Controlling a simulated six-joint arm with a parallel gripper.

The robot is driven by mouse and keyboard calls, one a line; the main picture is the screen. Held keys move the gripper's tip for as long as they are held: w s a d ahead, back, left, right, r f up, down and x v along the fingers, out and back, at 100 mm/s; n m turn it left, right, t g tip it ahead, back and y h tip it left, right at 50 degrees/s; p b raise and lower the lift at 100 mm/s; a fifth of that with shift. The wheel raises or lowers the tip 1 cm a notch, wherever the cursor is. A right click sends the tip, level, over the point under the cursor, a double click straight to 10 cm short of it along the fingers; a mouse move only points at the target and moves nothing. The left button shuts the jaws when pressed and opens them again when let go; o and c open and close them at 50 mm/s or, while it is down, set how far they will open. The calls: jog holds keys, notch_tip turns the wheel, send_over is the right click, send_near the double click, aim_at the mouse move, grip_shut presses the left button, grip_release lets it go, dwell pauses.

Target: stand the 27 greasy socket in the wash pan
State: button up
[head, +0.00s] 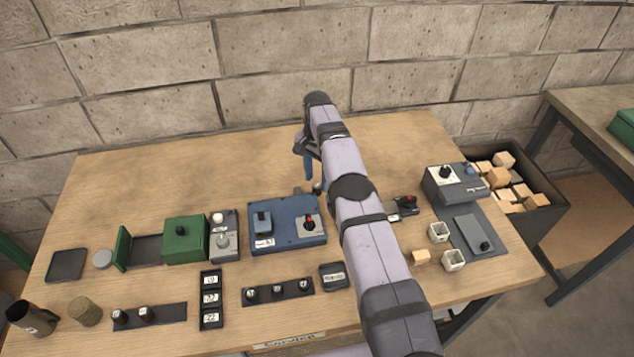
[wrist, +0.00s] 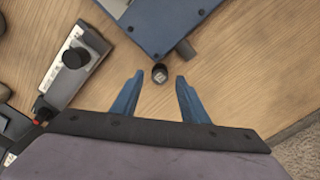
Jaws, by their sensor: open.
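A small dark socket (wrist: 160,73) stands on the bench between my fingertips in the wrist view, its open end up. It also shows in the head view (head: 318,187), partly hidden by my arm. Its size mark is unreadable. My gripper (head: 309,180) is open, with blue fingers pointing down; in the wrist view its fingers (wrist: 158,80) lie either side of the socket, apparently not touching it. A small dark box with a white label (head: 333,276) sits near the front edge; its lettering is too small to read, so I cannot tell whether it is the wash pan.
Dark rails (head: 262,294) (head: 165,314) hold several sockets. A labelled rack (head: 210,317) stands between them. The back of the bench is clear.

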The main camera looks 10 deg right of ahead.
aim_at(317, 185)
notch_tip(317, 185, up, 4)
jog(key=p, duration=0.3)
jog(key=shift+r, duration=0.2)
notch_tip(317, 185, up, 6)
jog(key=p, duration=0.8)
jog(key=shift+f, duration=0.25)
jog(key=shift+r, duration=0.1)
jog(key=s+r+n, duration=0.3)
jog(key=s+r, duration=0.2)
jog(key=r, duration=0.3)
jog(key=s+r+n, duration=0.3)
jog(key=s+n, duration=0.2)
jog(key=s, duration=1.8)
jog(key=shift+r+n, duration=0.2)
jog(key=shift+n, duration=0.1)
jog(key=shift+o, duration=0.4)
jog(key=s+f+n, duration=0.1)
jog(key=s+f, duration=0.1)
jog(key=s, duration=0.8)
jog(key=shift+s+n, duration=0.25)
jog(key=shift+n, duration=0.15)
jog(key=shift+f, duration=0.1)
